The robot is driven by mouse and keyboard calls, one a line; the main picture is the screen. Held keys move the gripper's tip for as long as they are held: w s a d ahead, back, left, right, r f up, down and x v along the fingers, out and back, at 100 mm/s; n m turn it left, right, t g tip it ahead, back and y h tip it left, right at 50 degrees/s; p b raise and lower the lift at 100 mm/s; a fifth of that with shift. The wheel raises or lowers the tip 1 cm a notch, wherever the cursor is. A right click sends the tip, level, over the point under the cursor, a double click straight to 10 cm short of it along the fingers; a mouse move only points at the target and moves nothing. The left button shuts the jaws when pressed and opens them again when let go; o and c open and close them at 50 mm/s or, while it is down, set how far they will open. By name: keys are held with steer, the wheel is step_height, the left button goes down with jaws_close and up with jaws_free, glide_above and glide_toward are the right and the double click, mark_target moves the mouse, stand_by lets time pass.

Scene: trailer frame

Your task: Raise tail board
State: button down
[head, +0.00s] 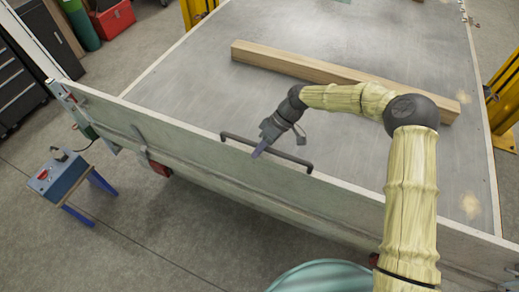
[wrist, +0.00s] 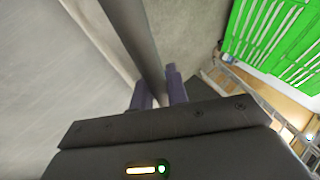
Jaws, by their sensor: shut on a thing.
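The grey tail board (head: 190,150) stands upright or nearly so across the near end of the trailer bed in the head view. Its exact angle is hard to tell. A dark bar handle (head: 290,157) runs along its top edge. My gripper (head: 259,150) is at the middle of this handle. In the wrist view the dark handle bar (wrist: 132,30) passes between the two fingers of my gripper (wrist: 158,92), which are shut on it. A corner post with a fitting (head: 64,94) is at the board's left end. The board's right end is partly hidden by my arm.
A long wooden beam (head: 290,64) lies across the trailer bed (head: 200,85). Yellow posts (head: 505,95) flank the bed. The floor before the board at left is mostly clear.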

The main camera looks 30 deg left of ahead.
steer(key=c, duration=1.4)
jaws_free()
steer(key=shift+w+r, duration=0.25)
steer(key=shift+w, duration=0.3)
steer(key=shift+o, duration=0.2)
steer(key=shift+w, duration=0.15)
steer(key=shift+w+r, duration=0.2)
steer(key=s+b+v, duration=0.1)
steer(key=b+v, duration=0.3)
steer(key=v, duration=1.2)
steer(key=shift+d+r, duration=0.2)
steer(key=shift+r, duration=0.1)
steer(key=shift+d, duration=0.1)
